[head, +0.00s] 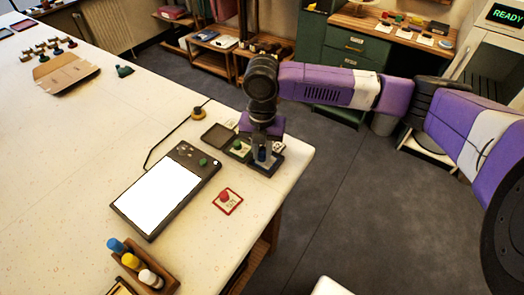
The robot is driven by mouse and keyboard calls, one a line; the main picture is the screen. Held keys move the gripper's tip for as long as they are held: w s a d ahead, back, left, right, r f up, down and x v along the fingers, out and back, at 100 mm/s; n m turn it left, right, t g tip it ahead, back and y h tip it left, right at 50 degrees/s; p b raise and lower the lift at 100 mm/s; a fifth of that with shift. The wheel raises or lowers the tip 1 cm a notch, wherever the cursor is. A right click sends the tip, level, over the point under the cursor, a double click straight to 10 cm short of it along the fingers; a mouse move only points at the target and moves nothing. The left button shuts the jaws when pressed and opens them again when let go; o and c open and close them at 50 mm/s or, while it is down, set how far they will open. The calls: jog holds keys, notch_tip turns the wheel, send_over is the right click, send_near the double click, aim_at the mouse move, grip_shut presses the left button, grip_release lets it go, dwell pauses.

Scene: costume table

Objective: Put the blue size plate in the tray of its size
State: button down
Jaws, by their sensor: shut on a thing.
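In the head view my gripper (263,140) points down at the table's right corner, shut on the blue size plate, whose dark blue knob (262,155) shows between the fingers. The plate is at or just above the right-hand dark tray (267,170); I cannot tell whether it touches the tray. The gripper hides most of that tray. A middle tray beside it holds a green knobbed piece (238,146). The left dark tray (217,136) looks empty. Small label cards (231,124) stand behind the trays, too small to read.
A wooden rack (142,265) of bottles is nearer. The table edge is close on the right.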

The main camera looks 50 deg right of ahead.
jog(key=c, duration=1.2)
grip_release()
jog(key=shift+f, duration=0.1)
jog(key=shift+c, duration=0.2)
jog(key=shift+w, duration=0.1)
